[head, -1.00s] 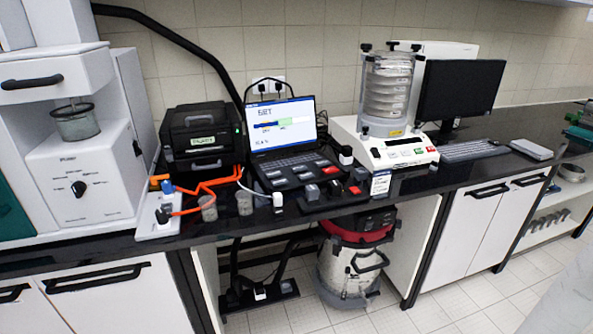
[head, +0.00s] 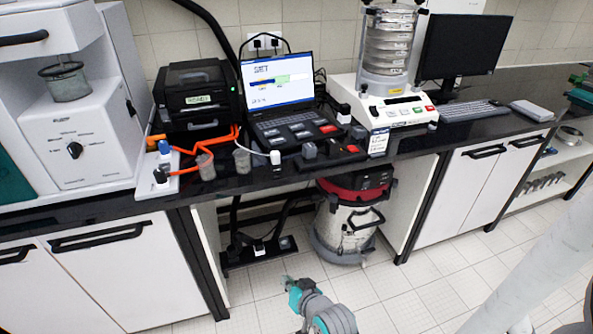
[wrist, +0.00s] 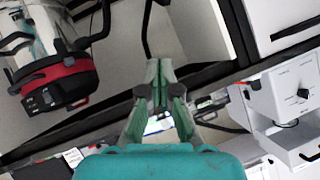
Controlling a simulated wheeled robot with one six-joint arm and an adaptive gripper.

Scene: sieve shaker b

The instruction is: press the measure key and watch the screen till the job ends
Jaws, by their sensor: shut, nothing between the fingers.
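The screen (head: 279,77) is an open laptop display on the black bench, showing large letters, a blue and green bar and a small line of text too blurred to read. In front of it lies a dark key panel (head: 290,133) with grey keys and a red key. I cannot tell which key is the measure key. My gripper (head: 288,284) is low in front of the bench, over the floor and well apart from the keys. In the wrist view my gripper (wrist: 158,75) has its fingers together with nothing between them.
A sieve shaker (head: 389,60) stands right of the laptop, with a monitor (head: 462,46) beyond. A black printer (head: 197,98) and orange cables (head: 209,145) are on the left. A red-topped vacuum (head: 348,225) stands under the bench. The floor in front is clear.

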